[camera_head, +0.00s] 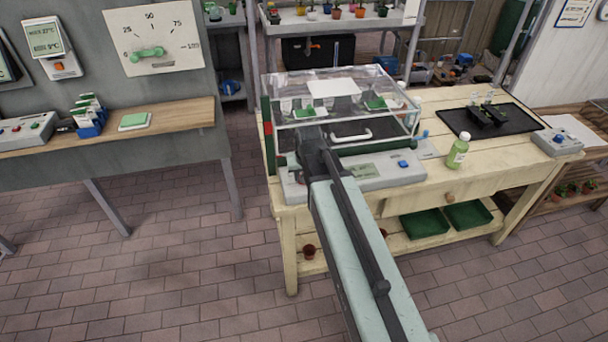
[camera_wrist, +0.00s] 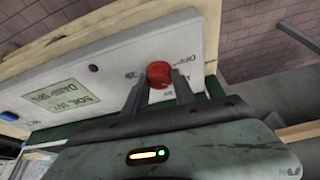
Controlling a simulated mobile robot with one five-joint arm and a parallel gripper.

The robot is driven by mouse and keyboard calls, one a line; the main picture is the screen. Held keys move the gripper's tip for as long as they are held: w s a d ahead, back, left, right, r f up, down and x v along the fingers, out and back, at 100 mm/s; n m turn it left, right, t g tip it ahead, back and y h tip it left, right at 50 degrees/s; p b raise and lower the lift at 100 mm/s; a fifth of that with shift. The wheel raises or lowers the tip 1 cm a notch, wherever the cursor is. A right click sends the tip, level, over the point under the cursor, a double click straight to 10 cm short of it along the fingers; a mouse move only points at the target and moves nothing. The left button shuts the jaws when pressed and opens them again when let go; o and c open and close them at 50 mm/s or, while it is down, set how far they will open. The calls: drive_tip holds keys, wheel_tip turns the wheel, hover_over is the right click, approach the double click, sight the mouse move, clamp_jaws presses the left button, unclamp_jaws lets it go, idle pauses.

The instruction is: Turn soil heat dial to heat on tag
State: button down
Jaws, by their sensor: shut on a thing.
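The red soil heat dial (camera_wrist: 159,73) stands on the pale control panel (camera_wrist: 105,72) in the wrist view. My gripper (camera_wrist: 161,82) is shut on the dial, with one finger on each side of it. Small markings are printed around the dial, upside down and too blurred to read surely. The panel's green display (camera_wrist: 58,102) carries dark text, hard to read. In the head view the panel (camera_head: 390,179) runs along the front of the clear-lidded propagator (camera_head: 360,88).
The panel sits on a pale wooden bench (camera_head: 445,185). A green bottle (camera_head: 458,152) and a black tray (camera_head: 520,123) stand to the right. Another bench (camera_head: 180,124) is at the left, with open brick floor between.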

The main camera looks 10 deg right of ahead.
drive_tip(key=m, duration=0.2)
drive_tip(key=m+h, duration=0.2)
drive_tip(key=m, duration=0.1)
drive_tip(key=shift+w+a+m+g, duration=0.15)
drive_tip(key=shift+a+m+g, duration=0.1)
drive_tip(key=shift+m+g, duration=0.05)
drive_tip(key=shift+m+g+h, duration=0.6)
drive_tip(key=shift+m+g, duration=0.1)
drive_tip(key=shift+m, duration=1.5)
drive_tip(key=shift+a, duration=0.1)
drive_tip(key=c, duration=1)
unclamp_jaws()
